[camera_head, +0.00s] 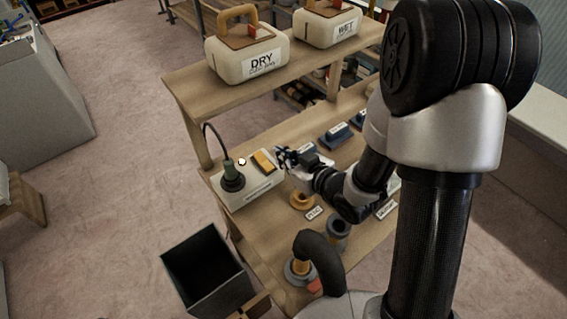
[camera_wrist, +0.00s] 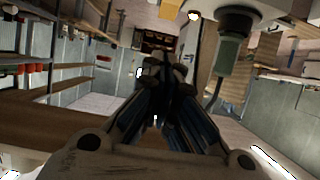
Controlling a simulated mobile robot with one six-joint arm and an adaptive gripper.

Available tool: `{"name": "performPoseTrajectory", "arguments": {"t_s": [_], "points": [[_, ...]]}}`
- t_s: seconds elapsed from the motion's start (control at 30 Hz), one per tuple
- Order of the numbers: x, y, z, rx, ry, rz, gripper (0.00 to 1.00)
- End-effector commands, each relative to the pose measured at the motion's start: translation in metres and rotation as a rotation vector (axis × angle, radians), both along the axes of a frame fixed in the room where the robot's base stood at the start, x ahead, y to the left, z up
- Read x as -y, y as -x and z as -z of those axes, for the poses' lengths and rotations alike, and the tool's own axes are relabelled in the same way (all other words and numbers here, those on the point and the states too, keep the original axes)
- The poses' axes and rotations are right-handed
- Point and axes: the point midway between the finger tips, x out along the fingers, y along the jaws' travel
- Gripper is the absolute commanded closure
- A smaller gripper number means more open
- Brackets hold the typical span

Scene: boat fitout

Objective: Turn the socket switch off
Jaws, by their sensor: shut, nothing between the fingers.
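The socket box (camera_head: 250,189) is a pale block on the wooden bench, with a dark green plug (camera_head: 232,178) and cable in it. A small bright lamp (camera_head: 241,161) shows on its top beside a yellow rocker switch (camera_head: 263,161). My gripper (camera_head: 281,154) is shut and empty, its tips close to the right of the switch; I cannot tell whether they touch it. In the wrist view my gripper's fingertips (camera_wrist: 164,70) are together. There the box (camera_wrist: 262,8), plug (camera_wrist: 228,55) and lamp (camera_wrist: 194,15) lie at the upper right, and I cannot make out the switch.
A raised shelf (camera_head: 190,81) behind carries cases marked DRY (camera_head: 246,60) and WET (camera_head: 327,27). A hose fitting (camera_head: 305,262) and a dark cup (camera_head: 338,231) stand on the near bench. A dark open bin (camera_head: 208,272) is on the floor at the left.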

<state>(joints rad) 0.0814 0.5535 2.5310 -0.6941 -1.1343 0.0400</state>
Motion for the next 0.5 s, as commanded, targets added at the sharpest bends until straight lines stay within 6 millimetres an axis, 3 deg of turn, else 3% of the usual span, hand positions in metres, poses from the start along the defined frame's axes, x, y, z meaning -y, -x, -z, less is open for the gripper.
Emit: {"name": "performPoseTrajectory", "arguments": {"t_s": [0.13,0.5], "points": [[-0.005,-0.007,0.008,0.007,0.001,0.001,1.0],[-0.046,-0.067,0.039,-0.001,0.0,0.0,1.0]]}}
